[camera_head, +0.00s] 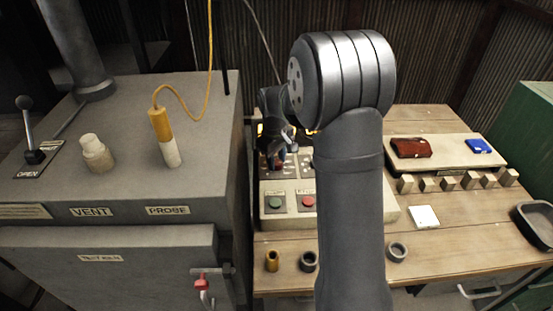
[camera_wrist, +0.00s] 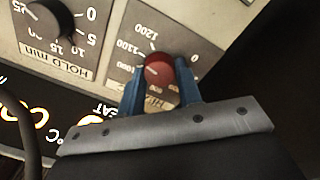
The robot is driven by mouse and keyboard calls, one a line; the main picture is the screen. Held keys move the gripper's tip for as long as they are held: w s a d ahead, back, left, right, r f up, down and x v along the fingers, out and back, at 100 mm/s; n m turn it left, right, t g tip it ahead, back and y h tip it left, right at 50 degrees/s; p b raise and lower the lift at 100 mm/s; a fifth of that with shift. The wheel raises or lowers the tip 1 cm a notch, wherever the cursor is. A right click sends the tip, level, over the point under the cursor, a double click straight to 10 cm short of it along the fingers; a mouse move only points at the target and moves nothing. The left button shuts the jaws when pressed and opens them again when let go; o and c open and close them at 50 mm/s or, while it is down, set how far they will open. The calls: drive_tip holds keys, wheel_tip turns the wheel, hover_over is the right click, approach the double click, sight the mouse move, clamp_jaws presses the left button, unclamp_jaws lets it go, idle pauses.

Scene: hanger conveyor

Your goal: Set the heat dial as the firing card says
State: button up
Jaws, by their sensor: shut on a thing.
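The heat dial is a red round knob (camera_wrist: 159,70) on a grey plate in the wrist view, which sees the panel upside down. The plate's scale shows 0, 1100 and 1200, with another number partly hidden at the knob's left. A pale pointer mark on the knob is too small to read surely. My gripper (camera_wrist: 160,88) is shut on the knob, one blue finger on each side. In the head view my gripper (camera_head: 281,155) is over the control panel (camera_head: 276,222), and my arm hides part of it. A white card (camera_head: 424,217) lies on the table, its writing unreadable.
A black HOLD min dial (camera_wrist: 50,20) and a lit display (camera_wrist: 30,118) are beside the heat dial. Green (camera_head: 275,203) and red (camera_head: 308,201) buttons sit on the panel front. The kiln with an upright probe (camera_head: 164,138) stands at left.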

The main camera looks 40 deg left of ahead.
sight(277, 164)
drive_tip(key=n, duration=0.4)
drive_tip(key=shift+r+n, duration=0.1)
drive_tip(key=shift+n, duration=0.2)
drive_tip(key=n, duration=0.4)
drive_tip(key=shift+n, duration=0.4)
drive_tip(key=o, duration=1)
drive_tip(key=shift+r, duration=0.1)
drive_tip(key=r, duration=1.7)
drive_tip(key=shift+s+d, duration=0.35)
drive_tip(key=shift+d, duration=0.05)
